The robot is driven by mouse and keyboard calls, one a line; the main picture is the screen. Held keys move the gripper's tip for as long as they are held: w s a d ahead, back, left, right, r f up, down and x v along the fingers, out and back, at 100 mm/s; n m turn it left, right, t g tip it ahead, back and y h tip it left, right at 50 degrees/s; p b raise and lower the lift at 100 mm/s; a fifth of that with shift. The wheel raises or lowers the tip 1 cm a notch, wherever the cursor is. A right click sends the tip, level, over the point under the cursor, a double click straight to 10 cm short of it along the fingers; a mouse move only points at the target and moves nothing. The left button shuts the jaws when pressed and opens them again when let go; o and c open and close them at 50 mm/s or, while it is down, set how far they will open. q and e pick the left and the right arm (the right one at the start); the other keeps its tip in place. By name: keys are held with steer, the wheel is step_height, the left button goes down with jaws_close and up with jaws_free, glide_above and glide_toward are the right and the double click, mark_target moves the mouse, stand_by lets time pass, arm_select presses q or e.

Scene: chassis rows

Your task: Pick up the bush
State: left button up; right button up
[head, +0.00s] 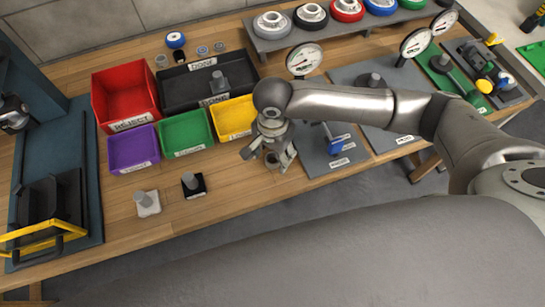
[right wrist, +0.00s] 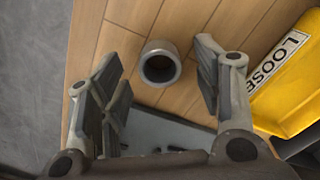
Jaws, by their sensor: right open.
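The bush is a short grey hollow cylinder (right wrist: 160,63) standing upright on the wooden bench in the right wrist view, its dark bore facing the camera. My right gripper (right wrist: 157,72) is open, with one finger on each side of the bush and gaps showing between them. In the head view my right gripper (head: 279,153) points down at the bench just right of the yellow bin; it largely hides the bush there. My left gripper is not in view.
The yellow LOOSE bin (right wrist: 291,85) stands close to the right finger; it also shows in the head view (head: 233,117). Green (head: 185,133), purple (head: 133,149) and red REJECT (head: 124,92) bins stand to the left. A grey plate (head: 322,160) lies right of the gripper.

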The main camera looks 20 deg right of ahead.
steer(key=shift+f, duration=0.85)
steer(key=c, duration=1.1)
steer(key=shift+r, duration=0.15)
steer(key=shift+c, duration=0.2)
